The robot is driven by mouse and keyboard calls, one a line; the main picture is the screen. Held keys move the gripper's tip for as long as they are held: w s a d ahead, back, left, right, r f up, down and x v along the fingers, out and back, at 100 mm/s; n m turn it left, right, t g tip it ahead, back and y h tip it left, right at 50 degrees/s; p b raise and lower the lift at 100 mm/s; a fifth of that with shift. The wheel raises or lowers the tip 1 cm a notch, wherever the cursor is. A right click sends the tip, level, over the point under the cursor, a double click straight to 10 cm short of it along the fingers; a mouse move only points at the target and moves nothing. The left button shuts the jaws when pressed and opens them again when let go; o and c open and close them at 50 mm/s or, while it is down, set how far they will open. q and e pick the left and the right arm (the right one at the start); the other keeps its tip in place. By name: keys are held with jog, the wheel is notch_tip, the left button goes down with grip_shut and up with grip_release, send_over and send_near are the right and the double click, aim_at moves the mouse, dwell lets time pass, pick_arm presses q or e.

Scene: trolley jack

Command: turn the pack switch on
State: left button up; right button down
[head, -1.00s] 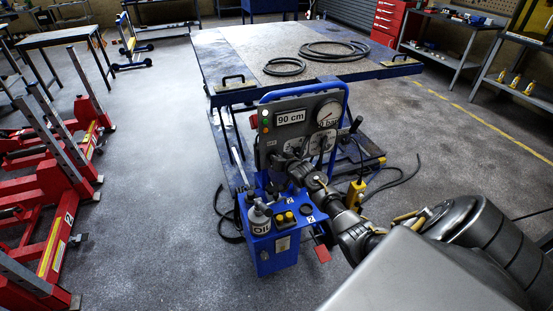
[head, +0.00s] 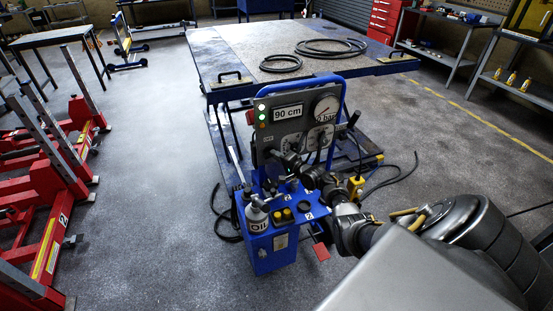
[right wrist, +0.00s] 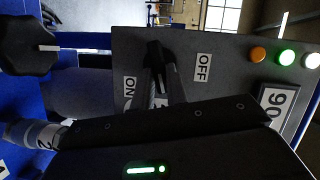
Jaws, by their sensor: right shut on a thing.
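The pack switch (right wrist: 154,52) is a black lever on the grey control panel (right wrist: 222,88) in the right wrist view. It stands between the ON label (right wrist: 129,88) and the OFF label (right wrist: 203,68), closer to ON. My right gripper (right wrist: 160,82) is shut on the switch. In the head view my right gripper (head: 285,159) reaches the lower left of the panel and hides the switch. Green (right wrist: 286,57) and white (right wrist: 312,60) lamps are lit, beside an orange lamp (right wrist: 258,54). My left gripper is not in view.
A display (head: 288,113) reads 90 cm beside a round gauge (head: 326,109). The lift table (head: 225,50) is behind. Red stands (head: 60,200) are at left, with open floor between.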

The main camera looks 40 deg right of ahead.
jog(key=shift+f+m+t+b, duration=0.3)
jog(key=shift+m+t+b, duration=0.35)
jog(key=shift+m, duration=0.65)
jog(key=c, duration=1.4)
grip_release()
jog(key=shift+s, duration=0.1)
jog(key=s+p, duration=0.1)
jog(key=s, duration=0.9)
jog(key=shift+s+d, duration=0.3)
